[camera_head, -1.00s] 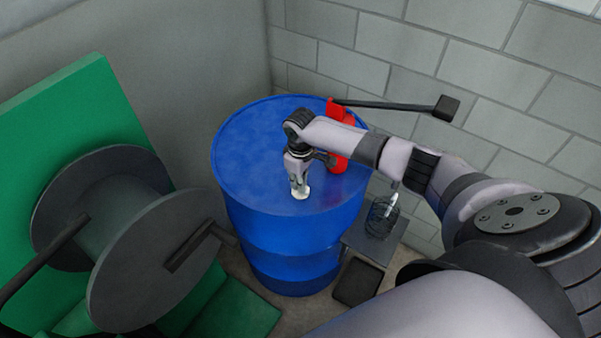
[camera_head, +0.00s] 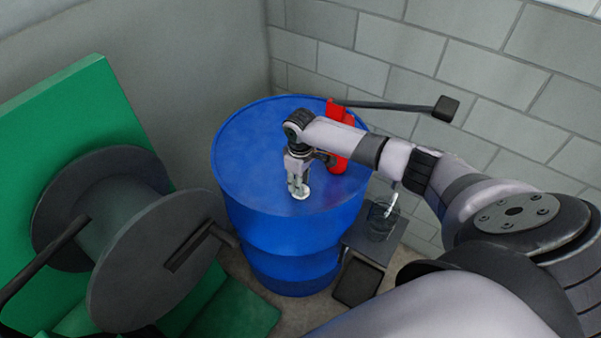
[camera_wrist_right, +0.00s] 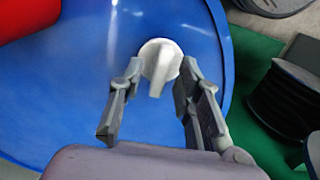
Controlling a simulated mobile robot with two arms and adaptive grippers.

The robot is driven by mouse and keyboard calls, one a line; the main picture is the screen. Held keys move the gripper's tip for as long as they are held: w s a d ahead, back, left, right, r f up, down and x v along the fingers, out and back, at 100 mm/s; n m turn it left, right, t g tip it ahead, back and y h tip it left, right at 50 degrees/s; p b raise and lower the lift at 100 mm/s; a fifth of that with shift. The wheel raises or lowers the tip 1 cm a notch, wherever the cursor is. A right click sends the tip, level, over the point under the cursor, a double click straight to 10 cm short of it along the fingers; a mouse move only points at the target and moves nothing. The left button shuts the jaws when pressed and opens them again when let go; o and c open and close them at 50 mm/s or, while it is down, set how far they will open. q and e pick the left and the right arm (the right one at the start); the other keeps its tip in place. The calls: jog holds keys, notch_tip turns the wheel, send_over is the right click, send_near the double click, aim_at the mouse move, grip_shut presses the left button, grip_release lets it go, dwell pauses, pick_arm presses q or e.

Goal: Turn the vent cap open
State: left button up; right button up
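The white vent cap (camera_head: 303,194) sits on top of the blue drum (camera_head: 250,150), near its front edge. In the right wrist view the cap (camera_wrist_right: 160,57) is a round disc with a narrow raised grip pointing toward my gripper. My right gripper (camera_head: 297,190) points down at the cap from above. In the wrist view my right gripper (camera_wrist_right: 162,68) is open, with one finger on each side of the cap and gaps beside the raised grip. Whether a fingertip touches the disc's rim, I cannot tell. My left gripper is out of view.
A red object (camera_head: 342,160) stands on the drum behind my right wrist, near a dark bar with a block end (camera_head: 446,108). A grey reel (camera_head: 150,265) and a green panel (camera_head: 75,110) stand left. A clear container (camera_head: 381,220) sits right of the drum. Block walls close the back.

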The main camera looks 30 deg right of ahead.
notch_tip(320, 180, up, 12)
dwell(0.6)
jog(key=shift+f, duration=0.1)
dwell(0.4)
